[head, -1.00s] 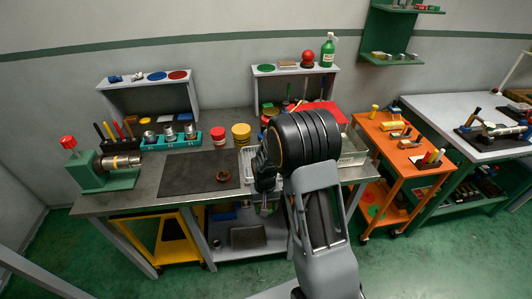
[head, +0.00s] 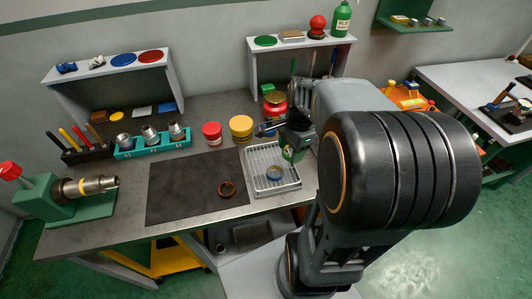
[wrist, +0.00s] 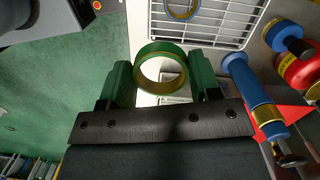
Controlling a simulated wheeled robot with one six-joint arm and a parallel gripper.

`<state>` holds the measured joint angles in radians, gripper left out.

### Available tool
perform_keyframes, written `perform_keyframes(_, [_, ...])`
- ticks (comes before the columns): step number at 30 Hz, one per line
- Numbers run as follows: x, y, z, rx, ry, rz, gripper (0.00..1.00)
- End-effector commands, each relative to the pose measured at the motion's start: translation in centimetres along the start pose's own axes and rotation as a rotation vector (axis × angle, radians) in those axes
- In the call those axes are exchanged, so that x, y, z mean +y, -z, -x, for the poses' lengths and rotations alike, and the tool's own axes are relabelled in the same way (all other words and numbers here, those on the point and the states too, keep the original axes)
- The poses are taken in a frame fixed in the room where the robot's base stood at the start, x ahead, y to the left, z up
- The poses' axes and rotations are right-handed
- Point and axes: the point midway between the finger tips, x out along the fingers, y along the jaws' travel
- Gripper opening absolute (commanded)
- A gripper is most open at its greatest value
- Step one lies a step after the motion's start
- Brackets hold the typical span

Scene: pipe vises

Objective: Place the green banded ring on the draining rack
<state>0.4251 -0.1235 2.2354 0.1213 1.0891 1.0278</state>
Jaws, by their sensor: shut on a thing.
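My gripper (wrist: 160,80) is shut on the green banded ring (wrist: 161,66), which has a yellowish band and sits between the two green fingers in the wrist view. The ring is small and partly hidden there. The rack also shows at the top of the wrist view (wrist: 215,34), beyond the ring. A blue ring with a yellow band (head: 274,172) lies in the rack.
Red (head: 212,133) and yellow (head: 241,128) jars stand behind. A blue-handled tool (wrist: 243,85) is close right of my gripper in the wrist view.

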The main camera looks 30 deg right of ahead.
Motion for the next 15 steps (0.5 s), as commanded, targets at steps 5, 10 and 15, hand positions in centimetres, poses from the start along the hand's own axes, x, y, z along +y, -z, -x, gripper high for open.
perform_keyframes(5, [-3.7, 0.2, -1.6, -0.003, -0.005, -0.009, 0.31])
perform_keyframes(10, [-8.1, 0.3, -3.5, -0.003, -0.004, -0.011, 0.31])
perform_keyframes(15, [-10.5, 0.6, -6.5, -0.002, -0.004, -0.01, 0.31])
